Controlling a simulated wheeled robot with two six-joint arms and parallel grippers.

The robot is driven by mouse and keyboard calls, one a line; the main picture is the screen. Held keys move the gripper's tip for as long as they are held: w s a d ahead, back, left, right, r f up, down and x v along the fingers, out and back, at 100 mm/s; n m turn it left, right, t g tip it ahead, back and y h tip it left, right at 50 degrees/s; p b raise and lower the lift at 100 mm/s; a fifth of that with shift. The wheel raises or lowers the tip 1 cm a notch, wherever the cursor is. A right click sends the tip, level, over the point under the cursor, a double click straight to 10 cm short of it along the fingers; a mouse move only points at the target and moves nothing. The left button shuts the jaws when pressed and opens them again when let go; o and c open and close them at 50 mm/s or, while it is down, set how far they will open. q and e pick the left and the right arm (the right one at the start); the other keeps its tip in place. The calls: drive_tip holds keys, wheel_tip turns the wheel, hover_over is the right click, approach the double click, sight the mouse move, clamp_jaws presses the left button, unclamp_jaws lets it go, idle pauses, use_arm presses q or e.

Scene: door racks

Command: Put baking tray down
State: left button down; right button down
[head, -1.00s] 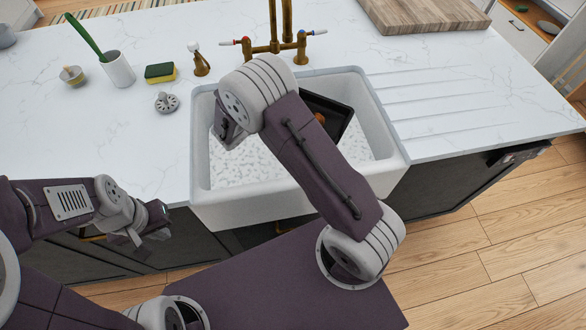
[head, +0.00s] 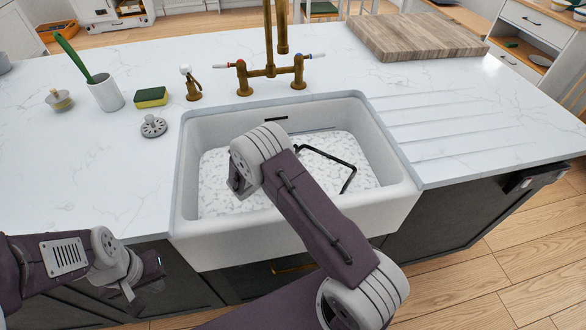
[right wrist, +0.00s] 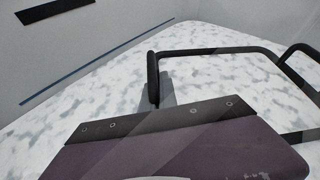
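A black bent rim, which looks like the edge of the baking tray (head: 330,156), shows in the sink (head: 405,197) right of my right arm. Inside the rim I see only the white speckled surface; no tray floor shows. The rim also shows in the right wrist view (right wrist: 222,51), just beyond a purple part of my right gripper. My right gripper is low over the sink in the head view, mostly hidden behind its own arm; its fingertips cannot be made out. My left gripper (head: 143,284) is empty left of the sink's front, with its fingers apart.
A brass tap (head: 270,70) stands behind the sink. A sponge (head: 151,97), a brush cup (head: 106,93), a soap pump (head: 192,84) and a sink strainer (head: 153,126) stand at left. A wooden board (head: 418,36) lies at back right. The ribbed counter right of the sink is clear.

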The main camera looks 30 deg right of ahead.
drive_tip(key=shift+f+b, duration=0.35)
drive_tip(key=shift+f, duration=1.5)
drive_tip(key=shift+f, duration=0.15)
drive_tip(key=c, duration=1.7)
unclamp_jaws()
drive_tip(key=shift+r, duration=0.3)
drive_tip(key=p+v, duration=0.1)
drive_tip(key=v, duration=0.6)
drive_tip(key=shift+s+a, duration=0.15)
drive_tip(key=shift+a, duration=0.05)
